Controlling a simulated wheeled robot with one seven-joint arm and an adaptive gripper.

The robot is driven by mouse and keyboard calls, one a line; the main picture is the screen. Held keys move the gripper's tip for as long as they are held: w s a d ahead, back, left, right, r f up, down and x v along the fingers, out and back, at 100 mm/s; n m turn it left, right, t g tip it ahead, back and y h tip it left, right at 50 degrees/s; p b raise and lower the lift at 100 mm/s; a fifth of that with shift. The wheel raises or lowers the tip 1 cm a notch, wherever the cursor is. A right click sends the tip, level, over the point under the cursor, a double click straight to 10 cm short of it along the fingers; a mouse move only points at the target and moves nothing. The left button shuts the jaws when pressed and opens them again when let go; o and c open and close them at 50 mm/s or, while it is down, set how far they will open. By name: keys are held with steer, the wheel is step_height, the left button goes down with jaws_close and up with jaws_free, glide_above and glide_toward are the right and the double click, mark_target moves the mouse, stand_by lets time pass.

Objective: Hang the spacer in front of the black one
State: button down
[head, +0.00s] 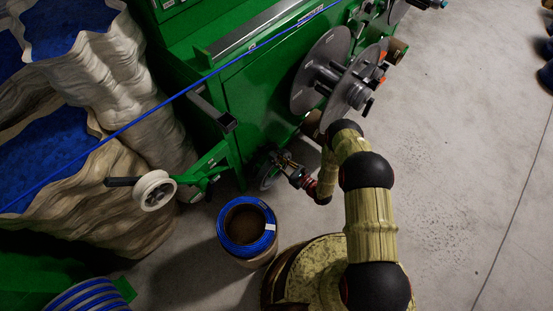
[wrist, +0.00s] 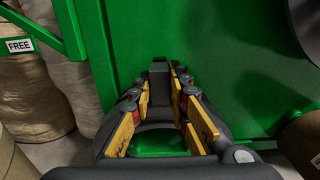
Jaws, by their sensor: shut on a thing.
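My gripper (head: 283,163) is low beside the green machine's side, left of my bent arm. In the wrist view my gripper (wrist: 160,88) shows yellow-edged fingers closed on a dark piece, which appears to be the spacer (wrist: 158,72). In the head view a greyish round edge of the spacer (head: 267,178) shows just below and left of the fingers. Its full shape is hidden by the fingers. I cannot clearly pick out the black spacer in either view.
The green machine (head: 255,90) stands close ahead, with a dark bar (head: 212,110) sticking out and a large grey reel (head: 322,70) above right. A blue cable coil (head: 246,227) stands on the floor. Open floor lies right.

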mark_target(274, 155)
steer(key=shift+w+a, duration=0.4)
steer(key=shift+a, duration=0.05)
stand_by(0.6)
steer(key=shift+f, duration=0.5)
stand_by(0.9)
steer(key=c, duration=1.6)
jaws_free()
steer(key=shift+o, duration=1.3)
steer(key=o, duration=0.5)
steer(key=shift+r+p, duration=1.6)
steer(key=shift+r, duration=0.9)
steer(key=shift+s+d, duration=0.35)
steer(key=shift+d, duration=0.05)
